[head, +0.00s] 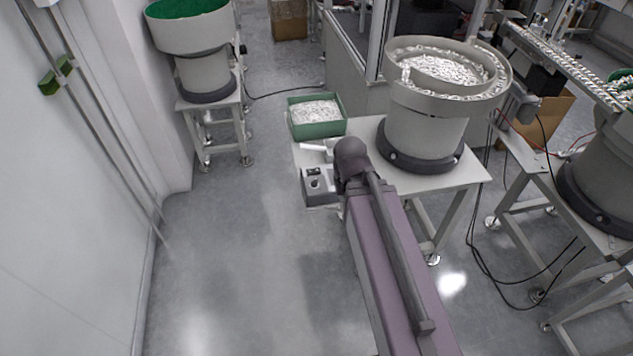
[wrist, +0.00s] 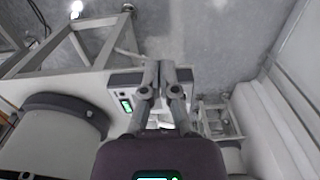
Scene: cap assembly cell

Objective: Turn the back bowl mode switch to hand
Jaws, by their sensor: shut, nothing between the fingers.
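A small grey control box (head: 320,187) with dark knobs on its top sits at the left front edge of a white table, in front of a bowl feeder (head: 425,130). Which knob is the mode switch is too small to tell. In the wrist view the control box (wrist: 125,82) shows a green-lit display (wrist: 126,104) left of my fingers. My gripper (wrist: 166,68) is shut and empty, its fingertips pointing over the box's right side. Contact cannot be made out, and the fingers cover part of the box.
A green bin (head: 318,130) of white parts stands behind the box. Another bowl feeder (head: 190,30) with a green inside stands at the back left. A third feeder (head: 605,165) stands at the right. A white wall (head: 70,200) runs along the left. The floor between is clear.

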